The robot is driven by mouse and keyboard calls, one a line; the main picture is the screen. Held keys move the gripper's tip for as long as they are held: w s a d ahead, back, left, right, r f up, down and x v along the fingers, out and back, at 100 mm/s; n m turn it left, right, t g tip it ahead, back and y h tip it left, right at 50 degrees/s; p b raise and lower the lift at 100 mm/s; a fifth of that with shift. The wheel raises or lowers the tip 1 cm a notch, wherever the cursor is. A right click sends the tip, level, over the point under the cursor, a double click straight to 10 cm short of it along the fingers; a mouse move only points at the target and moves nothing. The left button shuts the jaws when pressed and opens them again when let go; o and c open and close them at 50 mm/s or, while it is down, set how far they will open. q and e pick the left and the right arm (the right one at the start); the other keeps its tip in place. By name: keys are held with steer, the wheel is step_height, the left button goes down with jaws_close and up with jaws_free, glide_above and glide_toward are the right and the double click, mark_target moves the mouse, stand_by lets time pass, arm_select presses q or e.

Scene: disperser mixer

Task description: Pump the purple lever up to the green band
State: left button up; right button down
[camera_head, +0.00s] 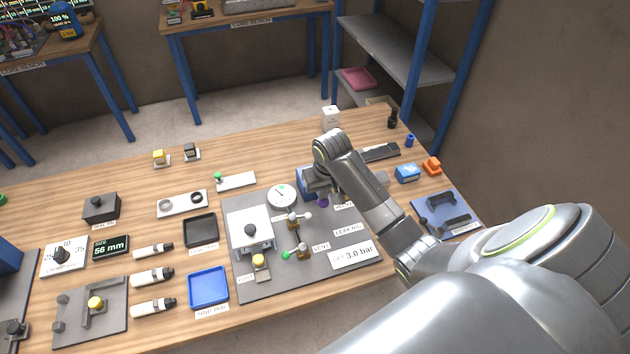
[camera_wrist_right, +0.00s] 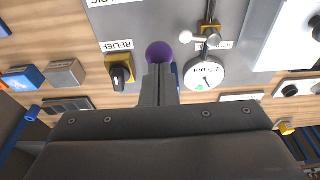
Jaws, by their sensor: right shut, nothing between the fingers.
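The purple lever's round knob (camera_head: 323,202) shows on the grey panel (camera_head: 235,208), just below my right wrist in the head view. In the right wrist view the purple knob (camera_wrist_right: 159,52) is just beyond the fingertips of my right gripper (camera_wrist_right: 160,70). The fingers are shut and empty, and overlap the knob's near edge; I cannot tell whether they touch it. The lever's shaft is hidden. A white round gauge (camera_head: 282,195) stands left of the lever; in the wrist view the gauge (camera_wrist_right: 204,73) has a small green mark on its face. My left gripper is out of view.
A black RELIEF knob (camera_wrist_right: 120,73) on a yellow base sits beside the lever. A metal ball-ended valve handle (camera_head: 296,218) and a green-ended vent handle (camera_head: 288,255) stand on the panel. A 3.0 bar sign (camera_head: 353,254) lies at its front right.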

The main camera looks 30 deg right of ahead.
step_height(320, 180, down, 2)
steer(key=shift+w+r+p, duration=0.1)
steer(key=shift+r+p, duration=0.3)
steer(key=shift+r, duration=1.35)
step_height(320, 180, up, 6)
